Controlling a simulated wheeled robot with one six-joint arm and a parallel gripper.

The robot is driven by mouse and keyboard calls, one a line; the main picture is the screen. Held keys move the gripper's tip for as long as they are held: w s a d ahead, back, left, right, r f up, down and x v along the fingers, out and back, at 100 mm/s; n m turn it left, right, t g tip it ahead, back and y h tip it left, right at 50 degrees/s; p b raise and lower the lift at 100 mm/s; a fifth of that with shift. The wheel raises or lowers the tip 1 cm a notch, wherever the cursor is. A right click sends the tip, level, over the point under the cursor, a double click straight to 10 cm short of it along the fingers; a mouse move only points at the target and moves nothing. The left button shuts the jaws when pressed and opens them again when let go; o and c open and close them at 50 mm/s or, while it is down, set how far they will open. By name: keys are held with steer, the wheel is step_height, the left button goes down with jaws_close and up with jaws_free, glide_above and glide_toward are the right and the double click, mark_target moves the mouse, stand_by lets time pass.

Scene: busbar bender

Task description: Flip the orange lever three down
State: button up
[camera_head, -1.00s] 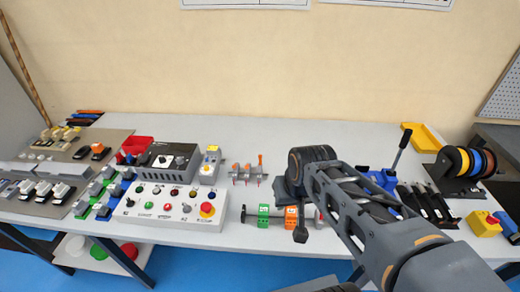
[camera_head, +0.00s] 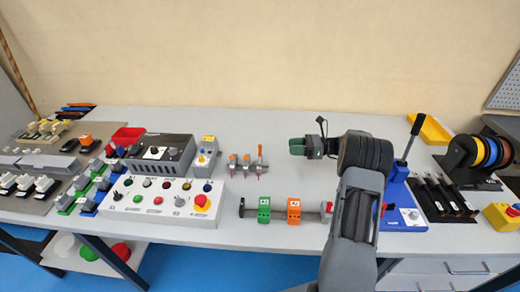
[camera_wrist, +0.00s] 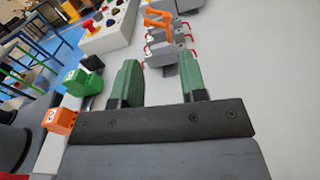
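Three small grey switch units (camera_head: 247,171) stand in a row near the middle of the table, each with an orange lever. In the head view the rightmost lever (camera_head: 260,151) stands taller than the left lever (camera_head: 233,158) and the middle lever (camera_head: 246,159). In the wrist view the orange levers (camera_wrist: 157,20) overlap at the top, above grey bodies with red wires; I cannot tell which is number three. My gripper (camera_head: 297,146) is to the right of the units, pointing left. Its green fingertips show apart and empty in the wrist view (camera_wrist: 160,78).
A green block (camera_head: 264,209) and an orange block (camera_head: 294,211) sit on a rail in front. A button panel (camera_head: 160,201) and a grey box (camera_head: 158,152) stand to the left. A blue base with a long lever (camera_head: 414,135) stands right of my arm.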

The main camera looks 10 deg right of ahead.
mark_target(260, 146)
steer(key=shift+m+t+y, duration=0.3)
steer(key=x, duration=0.8)
steer(key=f+p+x, duration=0.1)
steer(key=x, duration=0.4)
steer(key=shift+w+d, duration=0.15)
steer(key=shift+w, duration=0.15)
jaws_close()
